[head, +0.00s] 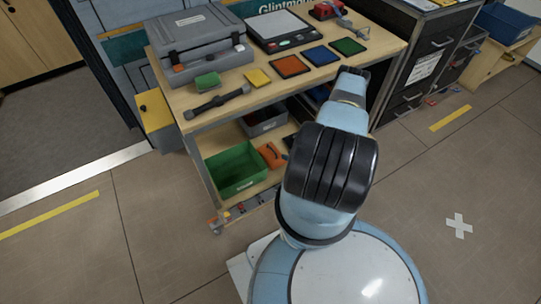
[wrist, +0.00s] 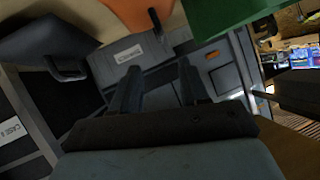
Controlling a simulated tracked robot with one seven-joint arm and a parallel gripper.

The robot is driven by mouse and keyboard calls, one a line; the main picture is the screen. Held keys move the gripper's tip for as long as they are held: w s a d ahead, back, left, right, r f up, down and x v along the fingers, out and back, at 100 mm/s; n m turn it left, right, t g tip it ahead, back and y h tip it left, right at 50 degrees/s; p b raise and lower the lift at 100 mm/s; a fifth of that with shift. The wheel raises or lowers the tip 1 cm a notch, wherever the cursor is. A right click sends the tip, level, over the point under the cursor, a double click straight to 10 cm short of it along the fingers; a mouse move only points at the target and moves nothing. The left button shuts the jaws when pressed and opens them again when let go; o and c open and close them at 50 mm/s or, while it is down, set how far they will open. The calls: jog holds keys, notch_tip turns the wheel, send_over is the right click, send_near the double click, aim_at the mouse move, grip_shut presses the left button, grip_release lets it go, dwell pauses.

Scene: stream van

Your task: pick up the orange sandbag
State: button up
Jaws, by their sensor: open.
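A small orange sandbag (head: 270,155) lies on the cart's lower shelf, beside the right end of the green bin (head: 236,170). My gripper (head: 355,71) is at the right part of the cart's top, well to the upper right of that bag. In the wrist view my gripper (wrist: 158,78) shows two dark fingers apart, with nothing between them. An orange surface (wrist: 125,14) and a green surface (wrist: 232,14) are cut off at the top of that view; I cannot tell which things they are.
The cart top (head: 220,117) holds a grey case (head: 195,45), a scale (head: 280,28), a green bag (head: 207,81), a yellow bag (head: 257,78) and flat orange, blue and green squares (head: 320,55). A dark drawer cabinet (head: 420,65) stands right. Floor (head: 150,215) at front left is clear.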

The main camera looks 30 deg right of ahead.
send_near(275, 150)
jog(key=w+a, duration=0.4)
jog(key=w, duration=0.1)
jog(key=shift+w+a+f, duration=0.1)
jog(key=shift+w+a, duration=0.25)
grip_shut()
jog(key=shift+d, duration=0.1)
dwell(1.3)
